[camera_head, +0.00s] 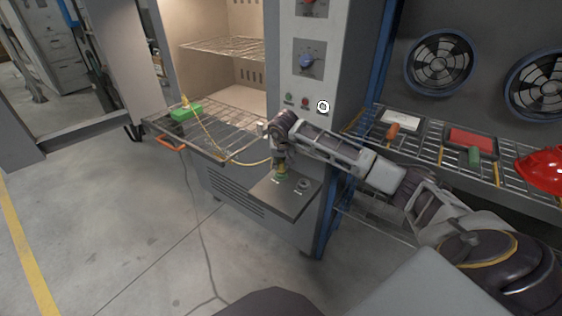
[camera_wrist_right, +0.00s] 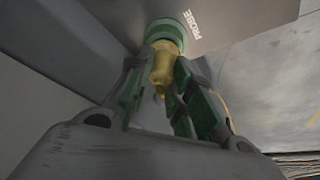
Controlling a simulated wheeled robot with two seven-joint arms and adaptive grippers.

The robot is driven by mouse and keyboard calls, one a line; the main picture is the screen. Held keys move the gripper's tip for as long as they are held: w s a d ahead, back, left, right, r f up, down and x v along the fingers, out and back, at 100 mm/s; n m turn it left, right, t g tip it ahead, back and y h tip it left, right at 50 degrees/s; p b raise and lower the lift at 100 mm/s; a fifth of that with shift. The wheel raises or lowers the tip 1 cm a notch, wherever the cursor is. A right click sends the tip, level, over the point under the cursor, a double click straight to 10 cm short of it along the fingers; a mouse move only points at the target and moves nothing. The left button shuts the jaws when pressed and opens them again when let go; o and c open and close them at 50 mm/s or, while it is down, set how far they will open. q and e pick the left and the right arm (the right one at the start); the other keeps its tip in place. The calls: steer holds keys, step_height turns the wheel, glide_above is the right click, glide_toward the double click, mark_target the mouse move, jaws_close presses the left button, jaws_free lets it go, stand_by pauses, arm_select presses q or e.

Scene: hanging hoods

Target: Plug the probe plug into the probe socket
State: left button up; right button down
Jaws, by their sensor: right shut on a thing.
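My right gripper (camera_head: 281,163) reaches down over the small grey shelf (camera_head: 267,197) on the oven front. In the right wrist view my right gripper (camera_wrist_right: 158,72) has its green-padded fingers shut on the yellow probe plug (camera_wrist_right: 161,66). A green ring, the probe socket (camera_wrist_right: 165,33), sits on the shelf beside the label "PROBE". The plug's end is in line with the ring and meets it; how deep it sits is hidden. In the head view, the gripper mostly covers plug and socket. My left gripper is not in view.
A yellow cable (camera_head: 215,146) runs from a green block (camera_head: 185,112) on the pulled-out wire rack (camera_head: 228,135) to the gripper. Another round fitting (camera_head: 304,184) is on the shelf's right. A wire shelf with tools and a red helmet (camera_head: 543,170) stands right. Floor at left is clear.

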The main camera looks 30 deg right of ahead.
steer(key=shift+f, duration=0.35)
steer(key=c, duration=1.2)
jaws_free()
steer(key=shift+r, duration=0.1)
steer(key=shift+v, duration=5.95)
steer(key=shift+a, duration=0.1)
